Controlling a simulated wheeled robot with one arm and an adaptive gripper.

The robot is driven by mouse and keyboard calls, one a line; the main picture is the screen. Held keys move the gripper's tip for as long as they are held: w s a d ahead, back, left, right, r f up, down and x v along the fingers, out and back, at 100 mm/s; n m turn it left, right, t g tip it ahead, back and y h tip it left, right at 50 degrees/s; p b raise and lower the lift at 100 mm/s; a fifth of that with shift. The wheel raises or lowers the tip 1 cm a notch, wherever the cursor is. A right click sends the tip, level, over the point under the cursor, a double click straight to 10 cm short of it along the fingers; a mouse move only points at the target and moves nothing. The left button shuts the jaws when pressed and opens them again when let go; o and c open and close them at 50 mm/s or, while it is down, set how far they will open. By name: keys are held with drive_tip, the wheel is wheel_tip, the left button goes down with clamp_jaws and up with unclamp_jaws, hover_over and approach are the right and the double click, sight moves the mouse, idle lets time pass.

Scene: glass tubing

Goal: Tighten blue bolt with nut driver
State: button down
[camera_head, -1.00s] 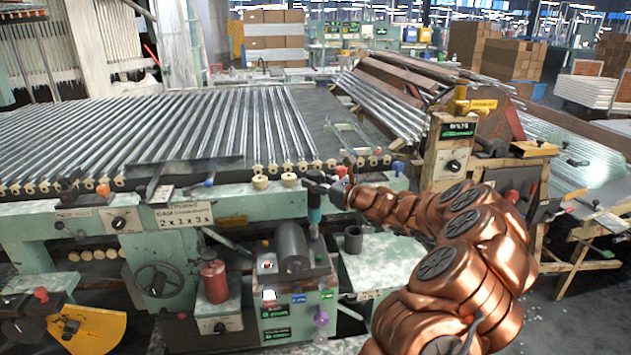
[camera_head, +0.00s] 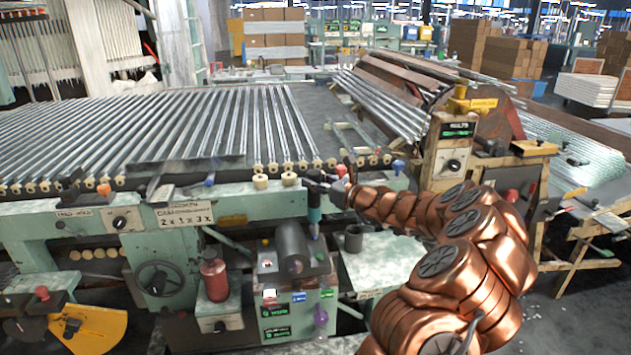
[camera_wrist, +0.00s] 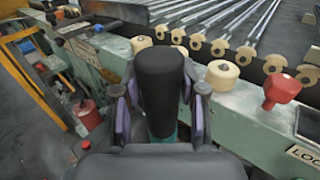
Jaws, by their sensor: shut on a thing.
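My gripper (camera_head: 318,186) is in front of the green machine's rail and shut on the nut driver. The nut driver (camera_head: 314,212) hangs upright below it, teal with a dark end. In the wrist view, its thick black grip (camera_wrist: 160,85) stands between both fingers, with a little teal below. A small blue-purple bit (camera_head: 314,237) shows just under the driver; I cannot tell whether it is the blue bolt or part of the tool, or whether they touch. A blue knob (camera_head: 398,166) sits at the rail's right end, apart from my gripper.
A dark grey cylinder (camera_head: 291,247) lies on the control box left of the driver. A dark cup (camera_head: 353,238) stands on the pale shelf (camera_head: 385,262) to the right. Cream rollers and a red knob (camera_wrist: 281,90) line the rail close to my gripper.

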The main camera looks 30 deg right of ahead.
drive_tip(key=shift+f, duration=1.15)
idle(2.9)
drive_tip(key=shift+r, duration=0.15)
drive_tip(key=shift+r+p, duration=2.75)
drive_tip(key=shift+r, duration=1)
